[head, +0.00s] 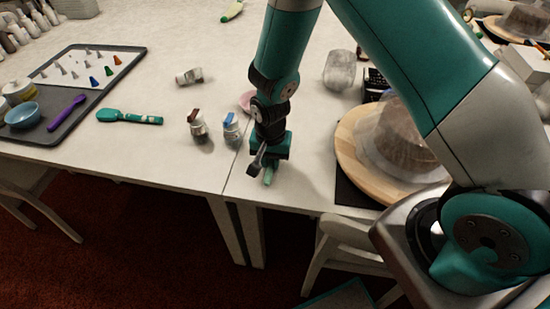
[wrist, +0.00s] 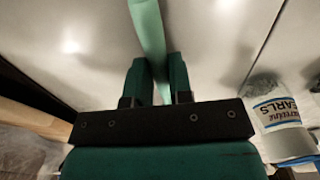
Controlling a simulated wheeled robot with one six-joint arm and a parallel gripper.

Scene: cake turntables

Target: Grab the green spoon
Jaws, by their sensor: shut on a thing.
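My gripper (head: 262,166) is low over the front edge of the white tables, near the seam between them. In the wrist view its two fingers (wrist: 157,76) are shut on a slim, light green handle, which I take to be the green spoon (wrist: 148,25). The handle runs from between the fingers to the top of the wrist view. In the head view a short light green piece of the spoon (head: 268,176) shows below the fingers. Its bowl cannot be made out in either view.
Two small jars (head: 198,128) (head: 232,130) stand left of my gripper; a labelled jar (wrist: 277,108) shows in the wrist view. A teal spatula (head: 130,117) and a dark tray (head: 98,98) lie left. A covered cake on a wooden turntable (head: 352,165) stands right.

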